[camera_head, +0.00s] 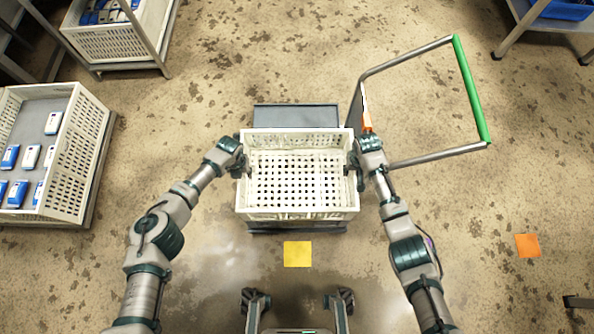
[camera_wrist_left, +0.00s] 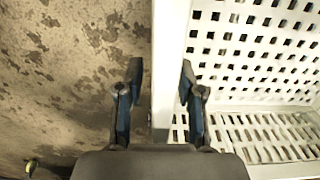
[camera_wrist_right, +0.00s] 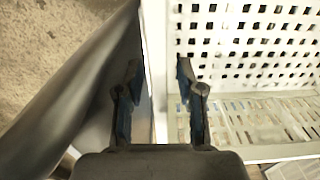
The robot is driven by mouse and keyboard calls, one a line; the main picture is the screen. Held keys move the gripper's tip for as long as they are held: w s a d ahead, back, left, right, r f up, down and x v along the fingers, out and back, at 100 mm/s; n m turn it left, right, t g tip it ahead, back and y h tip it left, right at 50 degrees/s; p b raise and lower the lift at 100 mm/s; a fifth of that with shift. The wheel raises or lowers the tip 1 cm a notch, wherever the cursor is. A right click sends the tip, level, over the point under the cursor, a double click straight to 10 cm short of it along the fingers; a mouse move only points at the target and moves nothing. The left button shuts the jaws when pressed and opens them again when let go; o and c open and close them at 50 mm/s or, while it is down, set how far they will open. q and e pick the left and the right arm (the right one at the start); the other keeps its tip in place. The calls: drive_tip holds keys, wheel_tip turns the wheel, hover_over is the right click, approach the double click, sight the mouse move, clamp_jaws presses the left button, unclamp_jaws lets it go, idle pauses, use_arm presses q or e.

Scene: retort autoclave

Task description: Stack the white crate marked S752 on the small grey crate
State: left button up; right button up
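A white perforated crate (camera_head: 298,213) is upright and empty in the middle of the head view; no S752 marking is readable. My left gripper (camera_head: 240,168) is at its left wall; in the left wrist view its fingers (camera_wrist_left: 160,80) are apart on either side of the wall rim. My right gripper (camera_head: 353,165) is at its right wall; in the right wrist view its fingers (camera_wrist_right: 157,75) likewise straddle the rim, apart. A dark grey flat-topped object (camera_head: 296,115) shows behind the white crate, largely hidden; I cannot tell whether it is the small grey crate.
A metal frame with a green handle bar (camera_head: 470,88) stands to the right, close to my right gripper. A white crate with blue and white packs (camera_head: 85,160) is at left. Another crate (camera_head: 110,42) stands upper left. Yellow (camera_head: 297,254) and orange (camera_head: 527,245) floor squares lie nearby.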

use_arm(q)
wheel_tip(320, 180, up, 12)
drive_tip(key=shift+f, duration=0.25)
drive_tip(key=shift+r, duration=0.15)
use_arm(e)
wheel_tip(320, 180, up, 12)
drive_tip(key=shift+f, duration=0.1)
idle(0.6)
